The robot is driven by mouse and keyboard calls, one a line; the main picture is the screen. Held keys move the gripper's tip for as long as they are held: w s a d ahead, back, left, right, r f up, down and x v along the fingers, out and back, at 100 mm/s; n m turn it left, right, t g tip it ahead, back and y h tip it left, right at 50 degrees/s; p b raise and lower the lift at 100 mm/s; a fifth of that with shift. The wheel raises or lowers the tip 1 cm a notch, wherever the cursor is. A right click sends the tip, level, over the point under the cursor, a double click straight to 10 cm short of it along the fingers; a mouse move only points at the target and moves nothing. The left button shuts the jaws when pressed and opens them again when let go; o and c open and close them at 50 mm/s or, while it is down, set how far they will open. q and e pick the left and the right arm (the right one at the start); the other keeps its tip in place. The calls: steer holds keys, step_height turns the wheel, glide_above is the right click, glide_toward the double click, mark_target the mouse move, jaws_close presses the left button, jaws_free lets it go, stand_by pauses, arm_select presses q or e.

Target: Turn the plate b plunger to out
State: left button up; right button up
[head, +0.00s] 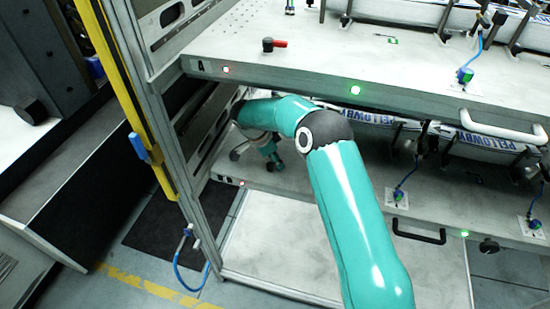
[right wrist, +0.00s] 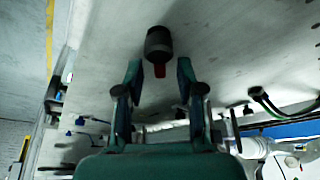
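I see no contact. In the head view my right arm reaches in over the lower plate (head: 290,185), under the upper plate. The right gripper (head: 268,152) there is small and partly hidden, and the plunger cannot be made out clearly. My left gripper is not in view.
The upper plate (head: 330,60), marked A, overhangs my arm and carries its own black knob with a red lever (head: 275,44). A grey rack post (head: 150,120) stands at the left. Black handle (head: 418,236) and blue-hosed fittings (head: 398,195) are on the right.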

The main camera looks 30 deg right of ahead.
jaws_close()
